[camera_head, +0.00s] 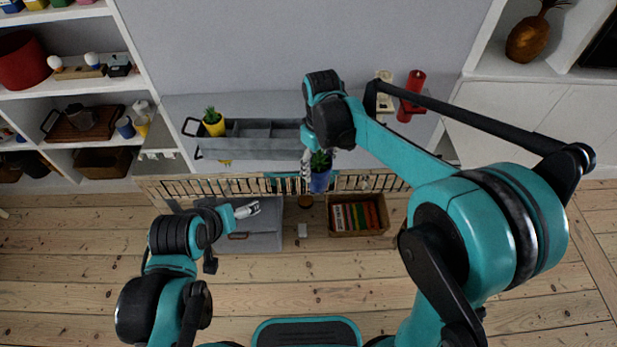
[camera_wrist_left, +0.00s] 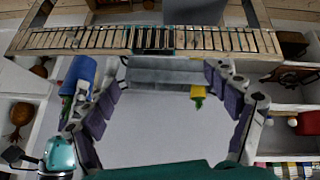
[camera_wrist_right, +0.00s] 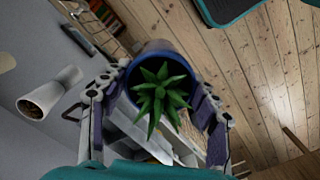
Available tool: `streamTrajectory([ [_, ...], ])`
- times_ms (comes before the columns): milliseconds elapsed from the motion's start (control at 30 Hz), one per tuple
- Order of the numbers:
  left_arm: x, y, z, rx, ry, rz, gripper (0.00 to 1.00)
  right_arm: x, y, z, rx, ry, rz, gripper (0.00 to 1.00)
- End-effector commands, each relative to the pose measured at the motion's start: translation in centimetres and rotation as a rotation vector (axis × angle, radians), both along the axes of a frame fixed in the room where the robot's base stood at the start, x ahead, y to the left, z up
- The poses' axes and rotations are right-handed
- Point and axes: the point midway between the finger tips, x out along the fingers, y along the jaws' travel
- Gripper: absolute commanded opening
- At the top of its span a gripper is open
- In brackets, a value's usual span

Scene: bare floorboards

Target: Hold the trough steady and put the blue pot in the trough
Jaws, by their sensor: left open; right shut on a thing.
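The trough (camera_head: 262,140) is a long grey box with compartments on the grey ledge, and it also shows in the left wrist view (camera_wrist_left: 160,75). A yellow pot (camera_head: 214,128) with a green plant stands at its left end. My right gripper (camera_head: 312,165) is shut on the blue pot (camera_head: 320,182), which holds a spiky green plant (camera_wrist_right: 158,95). The blue pot is in front of the trough's right end, apart from its compartments. My left gripper (camera_head: 255,208) is open and empty, in front of and below the trough. Its spread fingers frame the trough in the left wrist view.
A slatted wooden rail (camera_head: 215,187) runs along the front, between my left gripper and the trough. A red candle (camera_head: 416,82) and a pale cup (camera_head: 384,83) stand at the right. A crate of books (camera_head: 340,232) and a grey box (camera_head: 262,242) sit low in front.

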Motion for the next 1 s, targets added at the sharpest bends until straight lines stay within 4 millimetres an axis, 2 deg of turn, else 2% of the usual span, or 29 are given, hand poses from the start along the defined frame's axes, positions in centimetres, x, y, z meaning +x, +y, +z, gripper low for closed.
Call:
streamTrajectory([
  [267, 3.4, -6.2, -0.6, -0.692, 0.054, 0.484, 0.86, 0.0, 0.0, 0.0, 0.000, 0.000, -0.002, 0.15],
  [400, 4.7, -9.1, -0.5, -1.071, 0.158, 0.748, 0.86, 0.0, 0.0, 0.0, 0.000, 0.000, -0.002, 0.15],
  [600, 5.9, -12.4, 0.2, -1.552, 0.390, 1.098, 0.86, 0.0, 0.0, 0.0, 0.000, 0.000, -0.003, 0.15],
  [800, 6.3, -14.0, 0.9, -1.845, 0.608, 1.335, 0.86, 0.0, -0.1, 0.0, 0.000, 0.000, -0.003, 0.15],
  [1000, 6.7, -14.6, 1.2, -1.942, 0.701, 1.419, 0.86, 0.0, -0.1, 0.0, 0.000, 0.000, -0.003, 0.15],
])
